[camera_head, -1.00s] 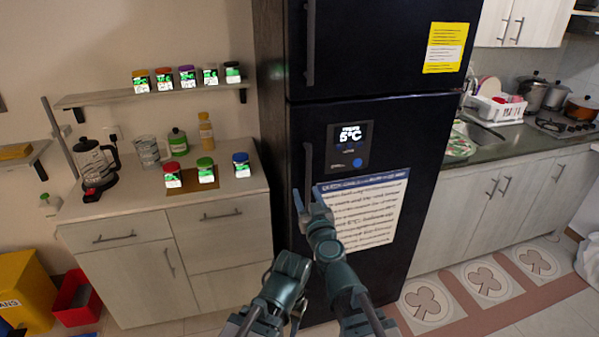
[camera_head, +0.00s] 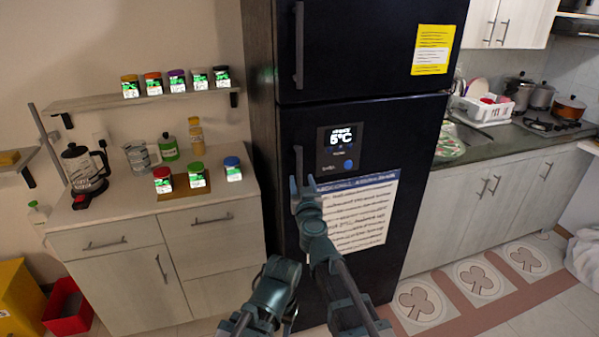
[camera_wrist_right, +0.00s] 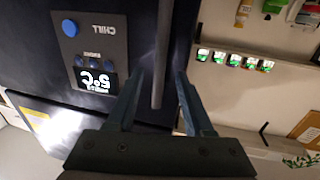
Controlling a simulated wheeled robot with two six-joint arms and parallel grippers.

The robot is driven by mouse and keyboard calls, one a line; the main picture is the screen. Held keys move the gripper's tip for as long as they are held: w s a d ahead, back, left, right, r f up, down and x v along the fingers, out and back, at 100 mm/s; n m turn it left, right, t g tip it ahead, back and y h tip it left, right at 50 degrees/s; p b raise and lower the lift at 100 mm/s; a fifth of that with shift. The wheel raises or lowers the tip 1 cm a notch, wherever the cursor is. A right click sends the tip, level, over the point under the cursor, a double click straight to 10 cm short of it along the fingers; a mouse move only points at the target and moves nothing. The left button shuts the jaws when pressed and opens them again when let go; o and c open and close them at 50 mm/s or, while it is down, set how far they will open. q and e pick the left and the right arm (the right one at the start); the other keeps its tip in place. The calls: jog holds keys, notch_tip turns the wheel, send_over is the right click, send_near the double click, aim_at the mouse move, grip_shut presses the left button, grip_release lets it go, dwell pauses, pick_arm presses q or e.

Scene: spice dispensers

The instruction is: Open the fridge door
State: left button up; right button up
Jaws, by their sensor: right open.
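The dark fridge (camera_head: 400,130) stands in the middle of the head view, with its upper and lower doors shut. The lower door has a vertical bar handle (camera_head: 299,165) at its left edge, beside the 5°C display panel (camera_head: 340,147). My right gripper (camera_head: 302,182) is open at the lower part of this handle. In the right wrist view the handle (camera_wrist_right: 163,45) runs between the spread fingers of my right gripper (camera_wrist_right: 160,78), with gaps visible on both sides. My left arm (camera_head: 272,287) shows low in the head view; its fingers cannot be made out.
A cabinet (camera_head: 130,270) left of the fridge carries jars, bottles and a coffee maker (camera_head: 84,168). A shelf (camera_head: 150,101) with several spice jars is above it. A counter (camera_head: 490,150) with sink and stove stands right. Floor mats (camera_head: 475,278) lie in front.

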aim_at(300, 173)
jog(key=w, duration=0.6)
jog(key=shift+w+a, duration=0.1)
jog(key=shift+a, duration=0.25)
jog(key=shift+c, duration=0.4)
grip_shut()
dwell(0.5)
